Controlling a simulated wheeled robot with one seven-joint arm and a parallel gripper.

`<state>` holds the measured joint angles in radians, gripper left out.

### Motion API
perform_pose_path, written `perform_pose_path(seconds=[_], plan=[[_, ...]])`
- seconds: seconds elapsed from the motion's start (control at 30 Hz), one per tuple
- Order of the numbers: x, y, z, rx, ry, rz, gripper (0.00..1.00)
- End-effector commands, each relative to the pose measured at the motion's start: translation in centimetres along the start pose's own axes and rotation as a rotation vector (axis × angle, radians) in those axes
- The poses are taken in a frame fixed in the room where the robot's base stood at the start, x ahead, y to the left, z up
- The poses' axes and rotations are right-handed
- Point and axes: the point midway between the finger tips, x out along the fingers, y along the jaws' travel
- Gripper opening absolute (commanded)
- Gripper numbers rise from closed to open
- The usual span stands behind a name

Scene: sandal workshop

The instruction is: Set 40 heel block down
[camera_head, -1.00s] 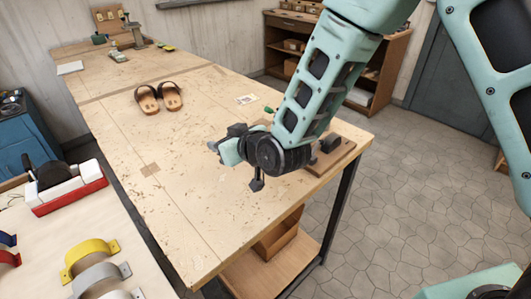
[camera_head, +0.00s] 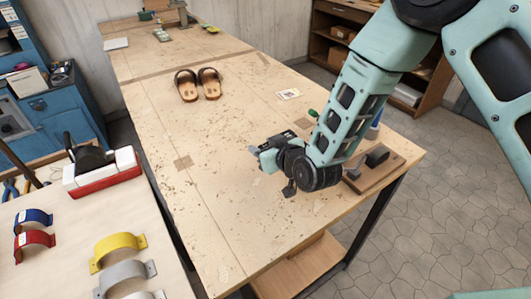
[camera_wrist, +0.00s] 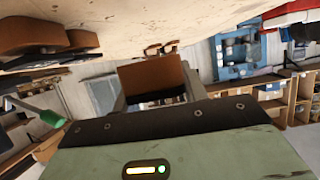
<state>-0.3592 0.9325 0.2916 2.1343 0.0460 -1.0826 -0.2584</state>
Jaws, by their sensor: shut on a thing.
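My gripper (camera_head: 260,156) is over the workbench (camera_head: 190,210), pointing left in the head view, close above the top; the exact gap is unclear. In the wrist view a brown block (camera_wrist: 152,78), which looks like the heel block, sits between the grey fingers of my gripper (camera_wrist: 155,97). My gripper is shut on it. In the head view the block cannot be made out clearly. The wrist view is tilted, with the bench top along its upper edge.
A pair of sandals (camera_head: 198,84) lies farther back on the bench. A wooden board with dark fittings (camera_head: 372,172) is at the right edge, beside my wrist. A white card (camera_head: 289,94) lies behind. Colored clamps (camera_head: 118,246) are on the left table. The bench's left middle is clear.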

Motion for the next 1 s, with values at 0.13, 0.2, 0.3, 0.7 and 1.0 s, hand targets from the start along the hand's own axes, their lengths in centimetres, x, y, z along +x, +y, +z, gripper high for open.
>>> perform_pose_path(seconds=[0.13,0.2,0.3,0.7,1.0], plan=[[0.7,-0.1,1.9,0.001,-0.004,-0.001,0.17],[0.9,-0.1,2.5,0.001,-0.003,-0.001,0.17],[1.1,0.0,2.9,0.0,-0.001,-0.001,0.17],[1.4,0.0,3.4,0.0,-0.001,-0.001,0.17],[1.6,0.0,4.2,0.0,-0.002,-0.001,0.17]])
